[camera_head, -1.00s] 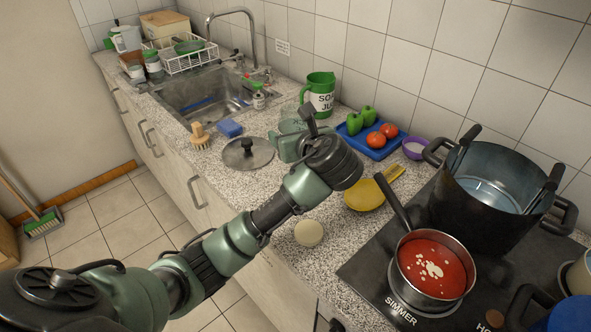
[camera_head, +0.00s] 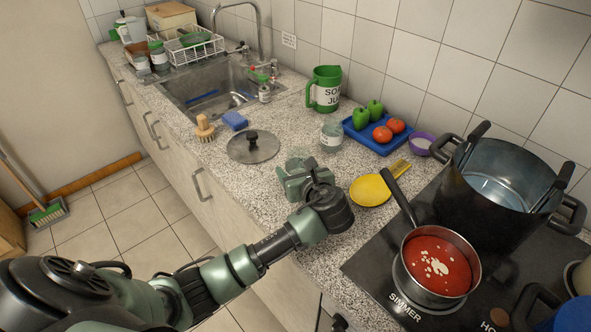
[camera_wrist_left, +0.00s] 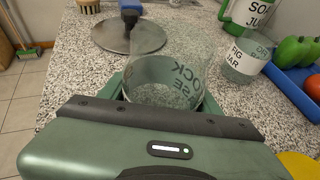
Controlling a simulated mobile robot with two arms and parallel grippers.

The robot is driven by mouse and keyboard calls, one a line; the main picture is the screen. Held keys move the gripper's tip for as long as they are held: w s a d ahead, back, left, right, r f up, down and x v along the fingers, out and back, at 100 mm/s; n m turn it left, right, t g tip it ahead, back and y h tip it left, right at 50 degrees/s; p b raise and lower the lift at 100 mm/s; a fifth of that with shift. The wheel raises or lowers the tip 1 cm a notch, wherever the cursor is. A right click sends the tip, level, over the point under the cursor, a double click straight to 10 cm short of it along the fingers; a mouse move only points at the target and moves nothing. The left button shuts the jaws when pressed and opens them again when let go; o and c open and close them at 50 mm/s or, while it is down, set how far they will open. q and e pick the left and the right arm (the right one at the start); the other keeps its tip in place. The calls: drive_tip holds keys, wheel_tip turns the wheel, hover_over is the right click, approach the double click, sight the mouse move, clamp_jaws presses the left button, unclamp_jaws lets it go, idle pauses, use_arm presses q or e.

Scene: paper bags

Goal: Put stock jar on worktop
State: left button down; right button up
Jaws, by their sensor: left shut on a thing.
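The stock jar (camera_wrist_left: 165,75) is clear glass with dark lettering, partly readable in the left wrist view. My left gripper (camera_head: 305,182) is shut on it. In the head view, the jar (camera_head: 297,160) shows faintly just behind the gripper, partly hidden by it. The speckled worktop (camera_head: 325,262) is below the jar. I cannot tell whether the jar's base touches it. A second glass jar (camera_head: 331,137) with a white label stands apart on the worktop, also visible in the left wrist view (camera_wrist_left: 243,60). My right gripper is not in view.
A pan lid (camera_head: 258,151) lies left of the gripper. A yellow spoon rest (camera_head: 370,190) is to its right. A blue tray (camera_head: 362,143) of vegetables and a green jug (camera_head: 326,90) stand behind. The hob with a red soup pan (camera_head: 437,266) and big pot (camera_head: 489,206) is at right.

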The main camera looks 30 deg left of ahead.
sight(299, 172)
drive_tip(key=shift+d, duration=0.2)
use_arm(q)
drive_tip(key=shift+c, duration=1.8)
unclamp_jaws()
drive_tip(key=shift+f, duration=0.1)
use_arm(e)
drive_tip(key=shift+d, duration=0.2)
use_arm(q)
drive_tip(key=v, duration=1)
drive_tip(key=shift+s+d+r, duration=0.2)
drive_tip(key=shift+r, duration=0.05)
drive_tip(key=shift+s+d+r, duration=0.35)
drive_tip(key=shift+s+d, duration=0.1)
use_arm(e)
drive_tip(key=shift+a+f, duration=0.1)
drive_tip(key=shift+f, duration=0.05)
